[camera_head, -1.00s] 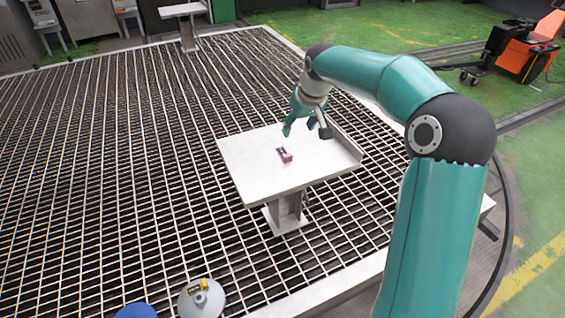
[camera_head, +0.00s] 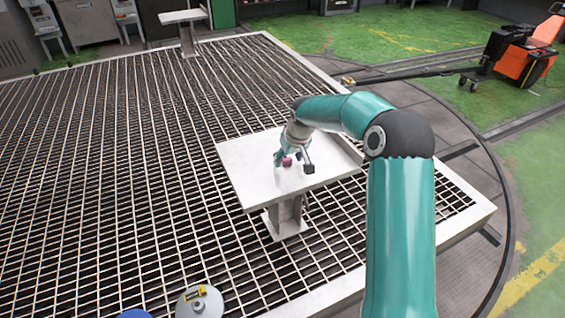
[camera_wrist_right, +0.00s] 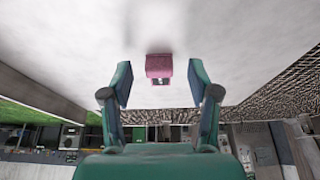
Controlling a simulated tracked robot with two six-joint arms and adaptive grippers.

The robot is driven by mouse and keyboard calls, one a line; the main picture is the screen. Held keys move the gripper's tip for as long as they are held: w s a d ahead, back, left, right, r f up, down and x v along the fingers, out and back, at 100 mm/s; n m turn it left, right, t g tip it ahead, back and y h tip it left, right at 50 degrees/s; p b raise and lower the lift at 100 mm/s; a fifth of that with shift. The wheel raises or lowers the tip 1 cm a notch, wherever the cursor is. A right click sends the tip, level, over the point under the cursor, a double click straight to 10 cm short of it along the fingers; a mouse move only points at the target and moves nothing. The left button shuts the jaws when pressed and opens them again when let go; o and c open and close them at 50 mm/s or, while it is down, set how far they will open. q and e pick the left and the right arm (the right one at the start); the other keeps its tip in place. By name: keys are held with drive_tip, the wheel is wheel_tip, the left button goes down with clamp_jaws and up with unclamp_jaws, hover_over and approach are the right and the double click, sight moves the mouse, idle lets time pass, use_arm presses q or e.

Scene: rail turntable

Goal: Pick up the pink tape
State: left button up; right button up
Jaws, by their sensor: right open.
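The pink tape (camera_head: 287,161) is a small pink block on the white table (camera_head: 245,158). In the right wrist view the tape (camera_wrist_right: 159,66) lies on the pale tabletop (camera_wrist_right: 225,40), in line with the gap between the fingers and beyond their tips. My right gripper (camera_head: 293,163) is over the table at the tape, partly in front of it in the head view. In the wrist view my right gripper (camera_wrist_right: 158,85) is open, with nothing between its fingers. My left gripper is not in view.
The table has a raised edge on its right side and stands on a metal grating (camera_head: 110,150). Another small table (camera_head: 183,16) stands far back. An orange and black machine (camera_head: 525,50) is at the far right. A grey round object (camera_head: 200,303) is at the front.

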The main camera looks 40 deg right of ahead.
drive_tip(key=shift+w+d+f, duration=0.1)
drive_tip(key=shift+w+f, duration=0.15)
drive_tip(key=shift+f, duration=0.25)
drive_tip(key=shift+c, duration=0.3)
drive_tip(key=c, duration=0.8)
drive_tip(key=shift+o, duration=0.2)
drive_tip(key=shift+r, duration=0.1)
drive_tip(key=shift+r, duration=0.1)
